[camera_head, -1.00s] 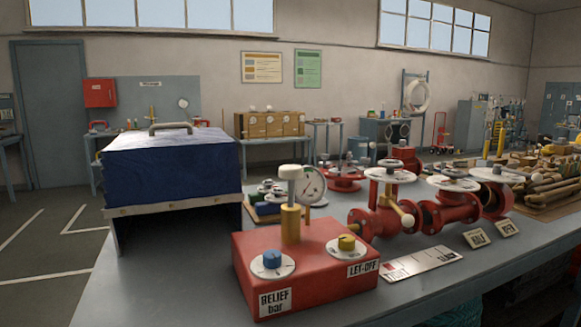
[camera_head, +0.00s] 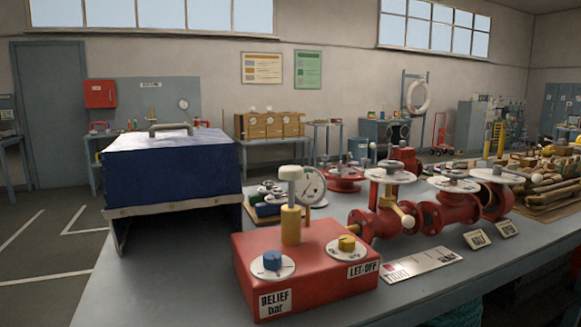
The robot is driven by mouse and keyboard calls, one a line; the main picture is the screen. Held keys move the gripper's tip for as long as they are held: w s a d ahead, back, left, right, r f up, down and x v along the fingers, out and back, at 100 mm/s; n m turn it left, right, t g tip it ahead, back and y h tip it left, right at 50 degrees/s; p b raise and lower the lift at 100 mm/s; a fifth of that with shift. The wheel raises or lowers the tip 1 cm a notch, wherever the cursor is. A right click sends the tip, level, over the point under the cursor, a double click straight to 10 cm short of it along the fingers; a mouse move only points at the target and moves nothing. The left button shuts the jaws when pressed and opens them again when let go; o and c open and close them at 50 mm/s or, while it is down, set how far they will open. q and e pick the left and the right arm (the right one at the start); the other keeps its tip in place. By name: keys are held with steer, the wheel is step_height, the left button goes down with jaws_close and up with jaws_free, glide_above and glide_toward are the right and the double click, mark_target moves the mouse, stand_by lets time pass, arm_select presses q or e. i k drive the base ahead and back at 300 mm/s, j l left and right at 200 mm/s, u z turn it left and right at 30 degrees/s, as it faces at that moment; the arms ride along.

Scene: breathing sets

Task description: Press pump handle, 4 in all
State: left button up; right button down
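The pump is a red box (camera_head: 305,277) on the grey bench. Its handle (camera_head: 291,173) is a white cap on a pale rod that stands upright out of a yellow cylinder (camera_head: 291,224). A stretch of the rod shows between cap and cylinder. A round white gauge (camera_head: 311,185) stands just behind the handle. A blue knob (camera_head: 272,260) sits on a white dial above the "RELIEF bar" label. A yellow knob (camera_head: 346,243) sits on a dial near the "LET-OFF" label. Neither of my grippers is in view.
A dark blue cover with a grey handle (camera_head: 173,165) stands left of the pump. Red valves with white handwheels (camera_head: 389,174) stand to the right. A marked plate (camera_head: 423,265) and small tags (camera_head: 475,239) lie in front of them. Bare bench (camera_head: 180,290) shows at front left.

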mark_target(290, 173)
steer(key=l+u, duration=0.4)
steer(key=l, duration=0.2)
steer(key=l+u, duration=0.35)
steer(key=l, duration=0.25)
steer(key=k+l+u, duration=0.15)
steer(key=l+u, duration=0.25)
steer(key=l, duration=0.15)
